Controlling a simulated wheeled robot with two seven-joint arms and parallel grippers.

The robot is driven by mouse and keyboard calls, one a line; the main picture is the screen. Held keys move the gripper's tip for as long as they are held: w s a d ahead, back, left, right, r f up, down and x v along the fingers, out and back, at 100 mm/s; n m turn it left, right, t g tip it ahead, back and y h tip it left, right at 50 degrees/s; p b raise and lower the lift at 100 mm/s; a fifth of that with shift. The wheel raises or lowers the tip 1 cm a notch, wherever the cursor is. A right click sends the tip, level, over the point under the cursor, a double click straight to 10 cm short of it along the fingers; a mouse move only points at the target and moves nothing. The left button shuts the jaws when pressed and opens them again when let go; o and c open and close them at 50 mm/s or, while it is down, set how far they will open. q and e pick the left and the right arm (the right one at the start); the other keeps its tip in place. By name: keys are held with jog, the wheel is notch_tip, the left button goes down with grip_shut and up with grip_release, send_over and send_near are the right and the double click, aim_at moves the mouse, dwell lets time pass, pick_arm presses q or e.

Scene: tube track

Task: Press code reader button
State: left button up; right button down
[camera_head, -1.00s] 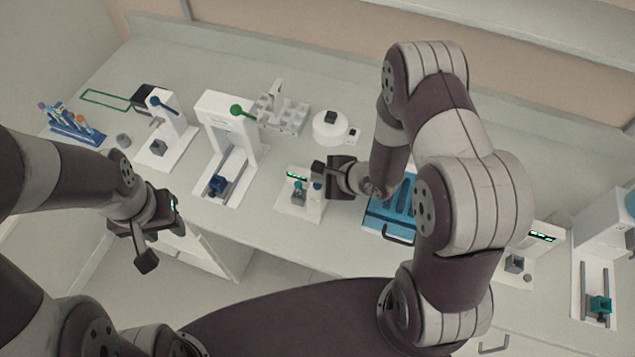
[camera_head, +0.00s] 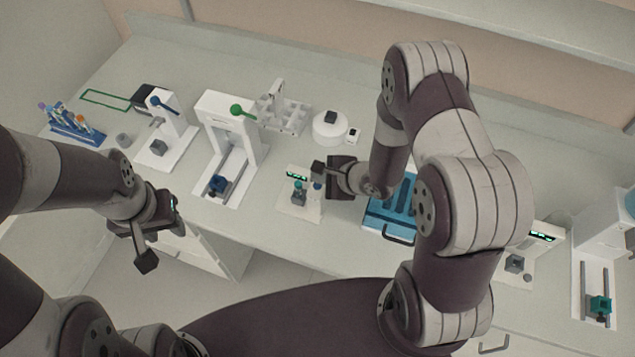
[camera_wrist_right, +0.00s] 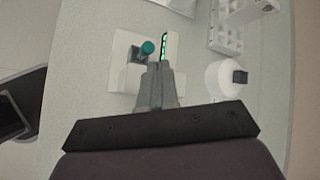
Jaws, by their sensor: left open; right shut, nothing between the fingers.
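A small white station (camera_head: 289,205) with a green-lit display, which looks like the code reader, stands near the front of the bench. A teal-capped tube (camera_head: 299,187) stands upright in its holder, and a small blue round part (camera_head: 317,186) is beside it. My right gripper (camera_head: 319,168) is shut and empty above the station's right side. In the right wrist view, its closed fingertips (camera_wrist_right: 160,68) overlap the station (camera_wrist_right: 122,45), just below the green display (camera_wrist_right: 164,45) and beside the teal cap (camera_wrist_right: 148,47). Contact cannot be told. My left gripper (camera_head: 158,235) is open and empty, off the bench front.
A blue tray (camera_head: 380,220) lies to the right, partly behind my right arm. A white press-like frame (camera_head: 230,110), grey rack (camera_head: 283,108) and round white device (camera_head: 331,128) stand nearby. A second station with a green display (camera_head: 543,237) is far right.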

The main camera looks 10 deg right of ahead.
aim_at(320, 188)
jog(key=shift+f, duration=0.15)
jog(key=shift+f, duration=0.3)
jog(key=shift+f, duration=0.45)
dwell(0.6)
dwell(0.3)
jog(key=shift+r+p, duration=0.8)
jog(key=shift+r, duration=0.1)
jog(key=shift+r, duration=0.1)
notch_tip(320, 188, up, 5)
jog(key=p, duration=0.5)
